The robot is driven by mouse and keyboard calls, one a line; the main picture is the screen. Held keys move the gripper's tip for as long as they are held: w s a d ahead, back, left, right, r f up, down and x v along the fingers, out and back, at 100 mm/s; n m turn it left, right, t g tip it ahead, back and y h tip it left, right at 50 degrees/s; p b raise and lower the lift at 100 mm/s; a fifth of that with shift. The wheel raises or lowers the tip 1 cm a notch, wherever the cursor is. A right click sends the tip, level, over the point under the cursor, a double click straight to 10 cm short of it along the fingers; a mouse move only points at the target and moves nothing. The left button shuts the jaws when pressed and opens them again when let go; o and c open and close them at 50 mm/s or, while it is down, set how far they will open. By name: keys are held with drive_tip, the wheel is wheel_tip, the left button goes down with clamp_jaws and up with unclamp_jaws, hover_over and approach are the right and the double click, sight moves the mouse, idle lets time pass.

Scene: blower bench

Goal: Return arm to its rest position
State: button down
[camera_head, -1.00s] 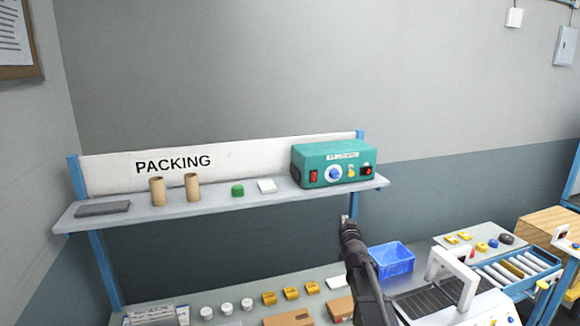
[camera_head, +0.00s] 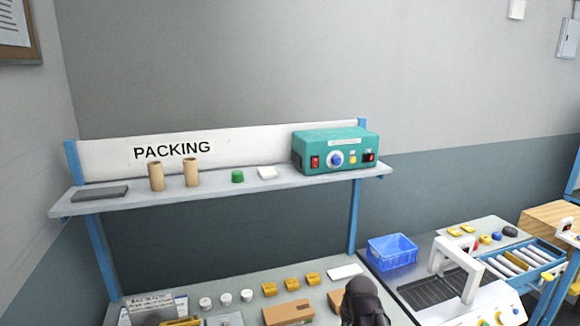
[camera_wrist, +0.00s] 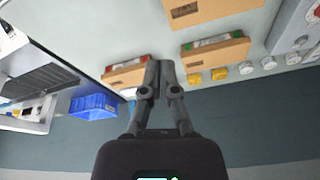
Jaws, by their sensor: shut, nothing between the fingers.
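My gripper (camera_wrist: 161,66) shows in the wrist view with its two dark fingers close together and nothing held between them. Its tips lie in front of the bench with cardboard boxes. In the head view, a dark part of my arm shows at the bottom edge, right of centre, in front of the bench; the fingertips cannot be made out there. The teal blower box (camera_head: 335,152) sits upright on the right end of the shelf, with a blue knob and red switches on its front. My arm is below it and apart from it.
The shelf (camera_head: 215,192) also carries two cardboard tubes (camera_head: 173,176), a green cap (camera_head: 237,176) and a dark slab. The bench below holds white caps, yellow blocks and cardboard boxes (camera_head: 289,312). A blue crate (camera_head: 392,252) and a white-handled machine (camera_head: 458,262) stand to the right.

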drive_tip(key=s+d+f+g, duration=0.1)
drive_tip(key=s+f+g, duration=0.1)
drive_tip(key=s, duration=0.6)
drive_tip(key=shift+s+g+h+b, duration=0.3)
drive_tip(key=shift+g+b, duration=0.1)
drive_tip(key=shift+g, duration=0.2)
drive_tip(key=c, duration=1.4)
unclamp_jaws()
drive_tip(key=shift+w, duration=0.1)
idle(0.5)
